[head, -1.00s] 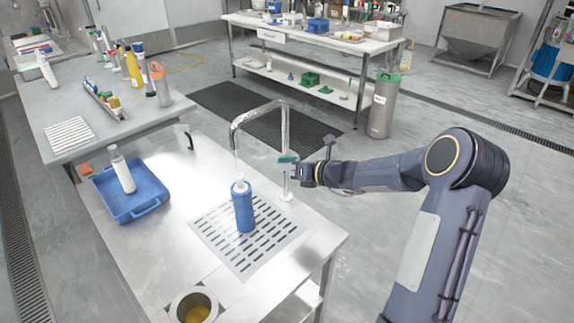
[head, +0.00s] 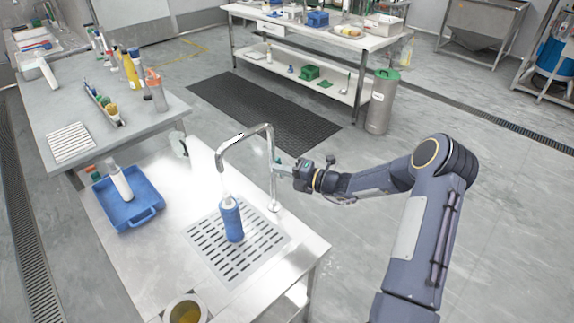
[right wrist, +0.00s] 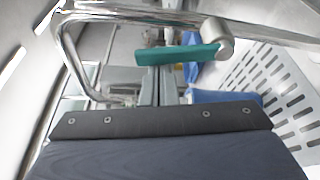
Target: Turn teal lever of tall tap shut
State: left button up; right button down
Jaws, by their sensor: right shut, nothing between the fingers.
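The tall chrome tap (head: 273,170) stands upright at the right edge of the metal counter, its spout arching left over a blue bottle (head: 232,220). Its teal lever (head: 282,167) sits partway up the post and points right, towards my right gripper (head: 293,170). In the right wrist view the lever (right wrist: 178,55) lies across the picture just past the fingertips (right wrist: 160,85). My right gripper is shut and empty, close to the lever; I cannot tell whether they touch. Whether water runs from the spout is unclear. My left gripper is not in view.
The bottle stands on a slotted drain grate (head: 240,250). A blue tray (head: 150,217) with a white bottle (head: 121,182) lies at the counter's left. A metal cup (head: 187,308) is at the front. The floor right of the counter is clear.

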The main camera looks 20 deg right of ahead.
jog(key=shift+w+d+r+p, duration=0.2)
jog(key=shift+d+r+p, duration=0.15)
jog(key=shift+d, duration=0.2)
dwell(0.6)
